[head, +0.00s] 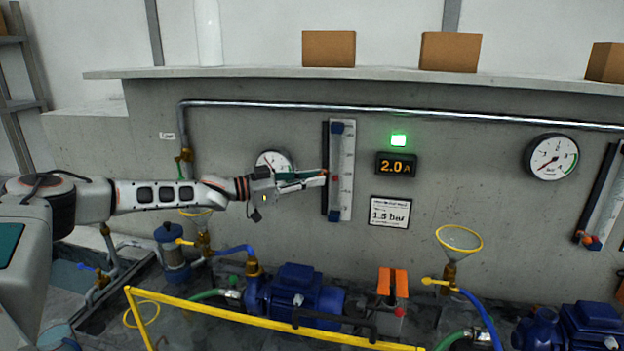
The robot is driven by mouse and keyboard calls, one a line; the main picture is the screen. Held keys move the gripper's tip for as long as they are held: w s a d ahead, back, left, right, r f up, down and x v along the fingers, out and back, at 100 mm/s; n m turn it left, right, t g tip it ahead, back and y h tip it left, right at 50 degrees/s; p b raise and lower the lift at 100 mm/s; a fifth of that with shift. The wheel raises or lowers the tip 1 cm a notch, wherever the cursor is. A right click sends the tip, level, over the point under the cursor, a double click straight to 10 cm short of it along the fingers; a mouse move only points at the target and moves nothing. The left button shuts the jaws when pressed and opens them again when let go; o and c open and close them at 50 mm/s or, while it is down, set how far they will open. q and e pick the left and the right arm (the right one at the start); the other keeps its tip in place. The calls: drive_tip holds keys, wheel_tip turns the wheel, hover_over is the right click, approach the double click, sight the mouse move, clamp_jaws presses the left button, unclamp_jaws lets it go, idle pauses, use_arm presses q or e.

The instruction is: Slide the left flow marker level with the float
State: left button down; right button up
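The left flow meter (347,170) is an upright pale scale plate with a tube and blue end caps, fixed to the grey wall. A small red spot (335,178), which looks like the float, shows in the tube near mid-height. My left gripper (325,178) reaches in from the left, its fingertips at the left edge of the meter, about level with that spot. The left flow marker is not clearly visible; a little red shows at the fingertips, which may hide it. I cannot tell whether the fingers are shut on it. My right gripper is out of view.
A round gauge (273,161) sits behind my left gripper. A "2.0 A" display (396,165), a green lamp (398,140) and a "1.5 bar" card (390,212) are right of the meter. A yellow rail (260,321), blue pump (298,290) and funnel (459,238) stand below.

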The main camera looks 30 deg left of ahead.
use_arm(q)
drive_tip(key=shift+f, duration=0.3)
idle(0.4)
drive_tip(key=c, duration=2)
unclamp_jaws()
drive_tip(key=shift+v, duration=6)
